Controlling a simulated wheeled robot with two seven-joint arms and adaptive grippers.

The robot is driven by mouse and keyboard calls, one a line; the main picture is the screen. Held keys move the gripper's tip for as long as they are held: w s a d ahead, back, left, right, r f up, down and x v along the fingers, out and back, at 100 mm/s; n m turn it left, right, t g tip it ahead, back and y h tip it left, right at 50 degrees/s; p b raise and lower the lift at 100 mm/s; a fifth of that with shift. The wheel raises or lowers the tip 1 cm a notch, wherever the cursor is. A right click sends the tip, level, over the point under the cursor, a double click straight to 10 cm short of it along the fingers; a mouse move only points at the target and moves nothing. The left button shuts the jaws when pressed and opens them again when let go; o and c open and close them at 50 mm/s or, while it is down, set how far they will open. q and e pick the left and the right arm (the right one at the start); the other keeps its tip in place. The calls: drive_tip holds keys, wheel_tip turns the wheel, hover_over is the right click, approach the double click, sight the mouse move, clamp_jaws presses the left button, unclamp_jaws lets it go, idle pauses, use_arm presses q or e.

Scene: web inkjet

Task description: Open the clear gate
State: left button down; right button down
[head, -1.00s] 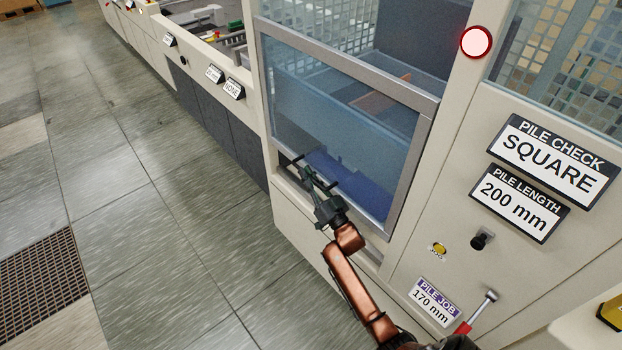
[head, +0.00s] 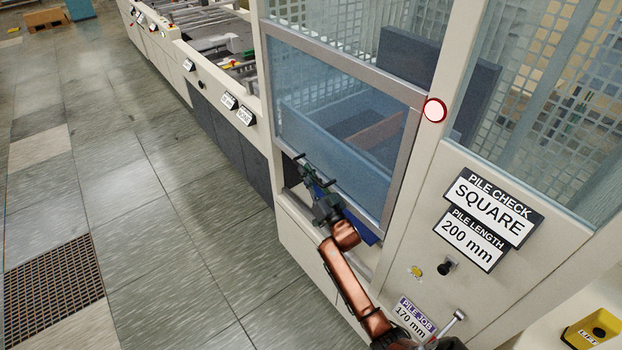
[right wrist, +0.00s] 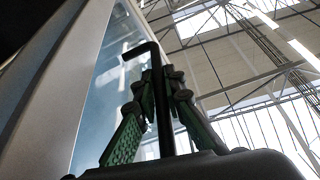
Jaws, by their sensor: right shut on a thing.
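The clear gate (head: 335,110) is a see-through panel in a grey metal frame on the front of the cream machine. It stands partly raised, with a dark gap (head: 291,177) under its lower edge. My right gripper (head: 311,177) is at the gate's lower edge, shut on its black handle (head: 299,157). In the right wrist view, the green fingers (right wrist: 165,90) close around the dark handle bar (right wrist: 140,49), whose bent end sticks out above them. Behind the panel, a blue surface shows low inside. My left gripper is not in view.
A round red-rimmed lamp (head: 435,110) is on the post right of the gate. Signs (head: 491,208), a black knob (head: 446,267) and a lever (head: 452,322) sit on the right panel. A yellow button box (head: 594,331) is at lower right.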

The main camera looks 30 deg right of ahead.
drive_tip(key=shift+r+p, duration=1.3)
drive_tip(key=shift+r, duration=1)
drive_tip(key=c, duration=2)
unclamp_jaws()
drive_tip(key=shift+f, duration=0.1)
drive_tip(key=shift+s+f, duration=0.2)
drive_tip(key=shift+s, duration=0.05)
drive_tip(key=v, duration=1.1)
drive_tip(key=shift+s, duration=0.25)
